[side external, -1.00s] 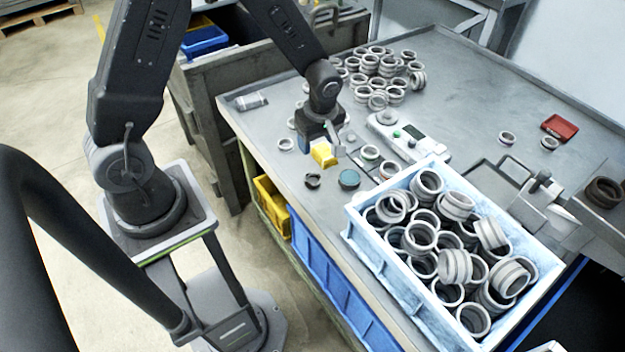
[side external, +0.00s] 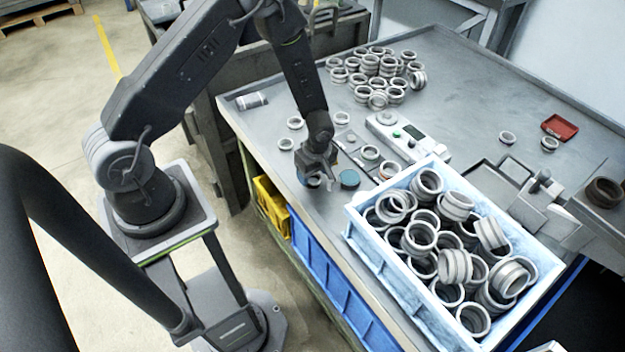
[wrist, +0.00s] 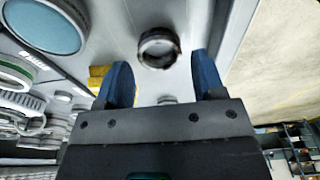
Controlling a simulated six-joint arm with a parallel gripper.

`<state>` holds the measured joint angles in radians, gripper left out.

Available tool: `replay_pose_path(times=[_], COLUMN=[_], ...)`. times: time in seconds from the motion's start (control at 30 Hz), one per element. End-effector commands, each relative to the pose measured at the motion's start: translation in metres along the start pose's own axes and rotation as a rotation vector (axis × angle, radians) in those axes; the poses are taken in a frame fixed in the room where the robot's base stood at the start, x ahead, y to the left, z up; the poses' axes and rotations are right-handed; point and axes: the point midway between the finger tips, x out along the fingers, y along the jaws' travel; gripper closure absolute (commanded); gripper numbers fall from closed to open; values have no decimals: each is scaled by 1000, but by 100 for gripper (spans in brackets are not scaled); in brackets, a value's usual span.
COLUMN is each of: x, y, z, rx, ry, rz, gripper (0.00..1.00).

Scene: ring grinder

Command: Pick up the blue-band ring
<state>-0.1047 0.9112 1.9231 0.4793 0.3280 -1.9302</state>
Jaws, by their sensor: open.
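My gripper (side external: 315,178) is low over the near left part of the bench, with its jaws open. In the wrist view its two blue fingertips (wrist: 162,67) are apart with nothing between them. A small grey ring with a dark inside (wrist: 159,47) lies just beyond the fingertips, roughly in line with the gap. I cannot make out a blue band on it. In the side view the gripper mostly covers this ring. A ring with a green band (side external: 370,153) and a ring with an orange band (side external: 387,171) lie farther right.
A teal disc (side external: 349,179) lies close right of the gripper; it also shows in the wrist view (wrist: 45,22). A yellow block (wrist: 97,78) is partly behind one finger. A pale blue crate (side external: 352,228) full of rings stands right. Loose rings (side external: 378,68) cluster at the back.

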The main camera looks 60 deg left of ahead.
Motion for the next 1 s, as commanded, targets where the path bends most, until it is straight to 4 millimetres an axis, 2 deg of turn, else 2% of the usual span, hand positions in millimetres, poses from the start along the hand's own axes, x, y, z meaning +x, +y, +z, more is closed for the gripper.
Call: replay_pose_path(times=[0.03,0.17,0.43,0.83,1.0], x=[8,20,23,22,22], y=[0,0,0,0,0], z=[0,0,0,0,0], rx=[1,0,0,0,0], ry=[0,0,0,0,0], rz=[-2,0,1,0,1], gripper=[37,37,37,75,76])
